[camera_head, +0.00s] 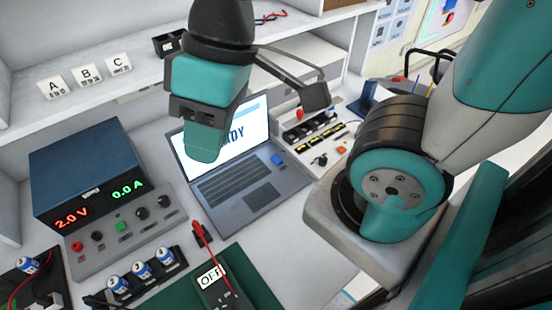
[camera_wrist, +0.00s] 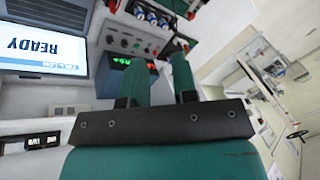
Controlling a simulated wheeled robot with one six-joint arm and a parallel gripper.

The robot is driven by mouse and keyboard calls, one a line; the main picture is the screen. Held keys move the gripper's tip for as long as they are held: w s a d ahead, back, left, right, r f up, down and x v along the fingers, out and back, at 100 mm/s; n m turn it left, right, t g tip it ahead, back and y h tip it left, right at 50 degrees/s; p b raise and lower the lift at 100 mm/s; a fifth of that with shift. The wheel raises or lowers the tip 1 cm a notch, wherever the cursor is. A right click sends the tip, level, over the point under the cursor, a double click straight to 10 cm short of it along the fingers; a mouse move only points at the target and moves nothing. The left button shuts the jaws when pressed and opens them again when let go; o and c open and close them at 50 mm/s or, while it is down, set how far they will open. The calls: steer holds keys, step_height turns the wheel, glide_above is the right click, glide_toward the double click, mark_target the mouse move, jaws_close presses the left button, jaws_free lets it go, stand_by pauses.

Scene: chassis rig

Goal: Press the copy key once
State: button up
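The open laptop (camera_head: 262,197) stands on the bench, its screen (camera_head: 243,130) partly hidden behind my gripper. The screen reads READY in the wrist view (camera_wrist: 40,45). A small blue key (camera_head: 277,160) sits at the right of the laptop's keyboard; no label on it is legible, so I cannot confirm that it is the copy key. My gripper (camera_head: 203,150) hangs above and in front of the screen, left of the blue key and apart from it. In the wrist view its two teal fingers (camera_wrist: 159,72) stand apart with nothing between them.
A power supply (camera_head: 90,180) showing 2.0 V and 0.0 A stands left of the laptop. Blue-and-white cells (camera_head: 142,269) and a meter marked OFF (camera_head: 217,282) lie in front. A panel with switches (camera_head: 318,135) is at right. A shelf (camera_head: 110,85) runs behind.

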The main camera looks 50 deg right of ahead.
jaws_close()
stand_by(1.4)
